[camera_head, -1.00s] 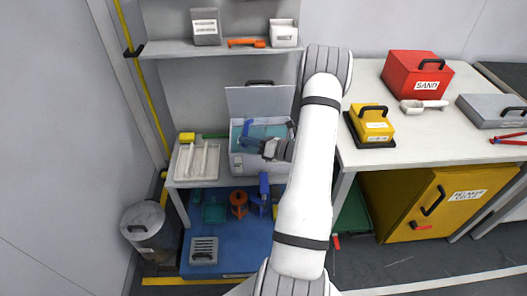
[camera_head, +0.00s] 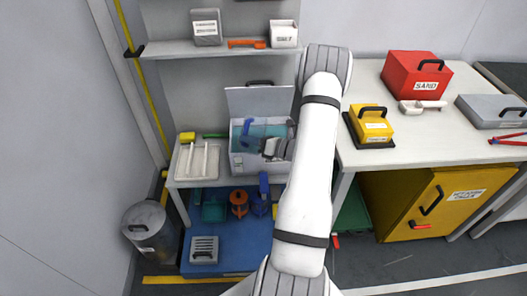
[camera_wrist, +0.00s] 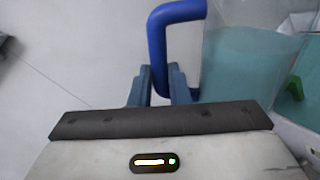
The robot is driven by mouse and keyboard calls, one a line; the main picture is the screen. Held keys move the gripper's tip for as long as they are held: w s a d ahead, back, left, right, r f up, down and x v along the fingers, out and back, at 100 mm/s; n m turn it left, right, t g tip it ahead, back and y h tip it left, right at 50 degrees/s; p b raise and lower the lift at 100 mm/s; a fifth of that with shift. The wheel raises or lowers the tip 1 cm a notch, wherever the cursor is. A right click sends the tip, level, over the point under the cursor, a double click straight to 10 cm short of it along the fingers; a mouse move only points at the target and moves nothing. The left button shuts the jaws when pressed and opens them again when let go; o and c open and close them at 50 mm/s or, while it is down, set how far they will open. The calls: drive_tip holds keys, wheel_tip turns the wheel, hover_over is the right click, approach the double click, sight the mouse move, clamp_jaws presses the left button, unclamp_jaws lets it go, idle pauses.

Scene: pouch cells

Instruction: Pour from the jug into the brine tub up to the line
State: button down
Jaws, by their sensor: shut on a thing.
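The jug is clear with teal liquid and a blue handle; it fills the upper right of the wrist view (camera_wrist: 245,65). My gripper (camera_wrist: 160,88) is shut on the jug's blue handle (camera_wrist: 157,45). In the head view my gripper (camera_head: 268,148) is at the front of the white brine tub (camera_head: 245,165), whose lid (camera_head: 258,101) stands open behind it. Teal shows within the tub's opening; I cannot tell there whether it is jug or tub liquid. The fill line and any pouring stream cannot be made out.
A white rack (camera_head: 198,162) stands left of the tub on the bench. A shelf (camera_head: 215,49) with small boxes and an orange tool hangs above. A yellow box (camera_head: 371,125) and a red sand box (camera_head: 416,78) stand on the right bench.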

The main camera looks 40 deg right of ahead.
sight(248, 124)
drive_tip(key=shift+w+d+r+m+p, duration=0.1)
drive_tip(key=shift+r+m+p, duration=0.3)
drive_tip(key=shift+r+p, duration=0.25)
idle(0.8)
drive_tip(key=shift+r+p, duration=0.1)
drive_tip(key=shift+p, duration=0.3)
drive_tip(key=shift+w+d+r+m+p, duration=0.15)
drive_tip(key=shift+r+m+p, duration=0.15)
drive_tip(key=shift+m+p, duration=0.15)
drive_tip(key=shift+w+d+r+m+p, duration=0.15)
drive_tip(key=shift+r+m+p, duration=0.2)
drive_tip(key=shift+p, duration=0.2)
idle(1.3)
drive_tip(key=shift+d+r+p, duration=0.1)
drive_tip(key=shift+r+p, duration=0.05)
drive_tip(key=shift+p, duration=0.15)
drive_tip(key=shift+r+m, duration=0.1)
drive_tip(key=shift+m, duration=0.2)
idle(0.3)
drive_tip(key=shift+w+d+r+p, duration=0.1)
drive_tip(key=shift+d+r+p, duration=0.1)
drive_tip(key=shift+p, duration=0.3)
drive_tip(key=shift+w+d+r+m+p, duration=0.25)
drive_tip(key=shift+r+m+p, duration=0.15)
drive_tip(key=shift+m+p, duration=0.2)
idle(0.8)
drive_tip(key=shift+d, duration=0.1)
